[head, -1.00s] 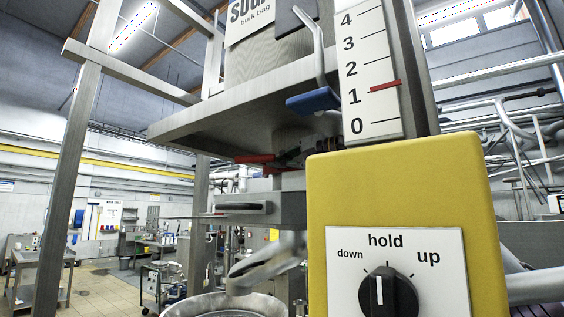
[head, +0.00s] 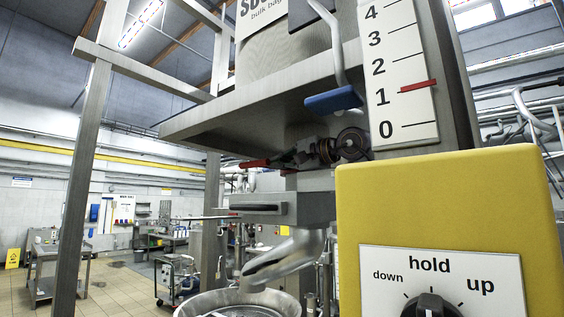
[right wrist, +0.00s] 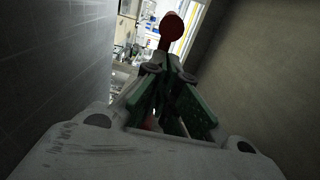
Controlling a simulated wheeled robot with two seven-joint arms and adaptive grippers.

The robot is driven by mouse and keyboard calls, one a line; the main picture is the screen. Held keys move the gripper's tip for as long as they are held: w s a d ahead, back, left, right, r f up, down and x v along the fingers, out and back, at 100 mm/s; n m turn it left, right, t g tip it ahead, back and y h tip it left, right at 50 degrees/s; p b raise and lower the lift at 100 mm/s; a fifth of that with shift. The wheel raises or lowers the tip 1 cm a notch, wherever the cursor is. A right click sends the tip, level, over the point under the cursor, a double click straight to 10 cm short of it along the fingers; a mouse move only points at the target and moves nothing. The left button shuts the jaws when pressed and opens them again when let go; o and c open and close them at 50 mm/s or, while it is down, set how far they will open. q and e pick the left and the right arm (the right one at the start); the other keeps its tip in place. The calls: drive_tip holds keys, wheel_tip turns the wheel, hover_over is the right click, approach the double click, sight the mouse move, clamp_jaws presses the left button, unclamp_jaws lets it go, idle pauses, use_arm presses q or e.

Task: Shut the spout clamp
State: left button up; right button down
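The spout clamp's red handle (head: 255,164) shows in the head view under the left part of the steel hopper plate. My right gripper (head: 283,158) is dark and reaches in from the right under that plate, its fingertips at the handle. In the right wrist view the red handle (right wrist: 172,27), with a rounded end, sticks out beyond the tips of my right gripper (right wrist: 156,66). The green-padded fingers come together there and look shut on the handle. The clamp body and spout are mostly hidden by the plate and gripper. My left gripper is not in view.
The steel hopper plate (head: 225,112) overhangs the gripper closely. A blue-handled lever (head: 333,100) hangs at its front edge. A yellow control box (head: 440,210) stands front right. Below are a grey block (head: 315,207), a curved metal arm (head: 285,257) and a steel bowl (head: 240,300).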

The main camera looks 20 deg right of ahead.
drive_tip(key=shift+w+d+f, duration=0.1)
drive_tip(key=shift+w, duration=0.15)
idle(0.3)
drive_tip(key=shift+s+d, duration=0.1)
drive_tip(key=shift+s+d+f, duration=0.1)
drive_tip(key=shift+s+d, duration=0.15)
drive_tip(key=shift+s, duration=0.05)
drive_tip(key=v, duration=1.1)
drive_tip(key=shift+s+a+r, duration=0.2)
drive_tip(key=shift+s+a, duration=0.05)
drive_tip(key=shift+s, duration=0.05)
drive_tip(key=shift+w, duration=0.1)
